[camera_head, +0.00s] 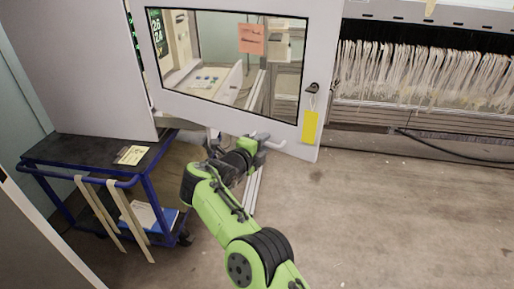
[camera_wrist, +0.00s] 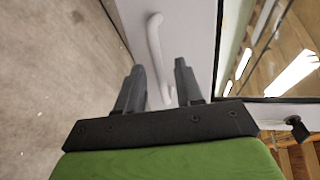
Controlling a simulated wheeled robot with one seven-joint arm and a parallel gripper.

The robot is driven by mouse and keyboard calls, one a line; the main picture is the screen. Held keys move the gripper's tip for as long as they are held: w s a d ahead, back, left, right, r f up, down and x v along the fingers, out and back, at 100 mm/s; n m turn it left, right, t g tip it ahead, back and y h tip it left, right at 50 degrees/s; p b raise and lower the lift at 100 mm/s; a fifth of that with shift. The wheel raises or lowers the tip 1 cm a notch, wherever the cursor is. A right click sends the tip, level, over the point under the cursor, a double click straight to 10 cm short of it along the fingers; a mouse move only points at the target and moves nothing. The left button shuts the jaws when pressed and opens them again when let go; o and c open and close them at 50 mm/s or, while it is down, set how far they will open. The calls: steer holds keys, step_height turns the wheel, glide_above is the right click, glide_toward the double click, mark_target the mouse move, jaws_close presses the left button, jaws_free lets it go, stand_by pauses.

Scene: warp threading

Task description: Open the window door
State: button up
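The window door (camera_head: 226,113) is a white panel with a dark-edged glass pane, at the top middle of the head view. Its pale bar handle (camera_head: 270,143) is low on the panel; in the wrist view the handle (camera_wrist: 155,45) runs down between my fingers. My gripper (camera_head: 256,146) is at the door's lower edge, beside the handle. In the wrist view my gripper (camera_wrist: 160,66) is open, with one dark finger on each side of the handle. Gaps show between fingers and bar. I cannot tell whether the door stands ajar.
A blue cart (camera_head: 60,177) with a dark top stands at the left. A yellow tag (camera_head: 310,127) hangs from the door's lock. A rack of pale threads (camera_head: 425,75) is at the back right, with a black cable near it. The floor at the right is clear.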

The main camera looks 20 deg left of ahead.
steer(key=b+v, duration=0.2)
steer(key=v, duration=1.3)
steer(key=shift+s, duration=0.35)
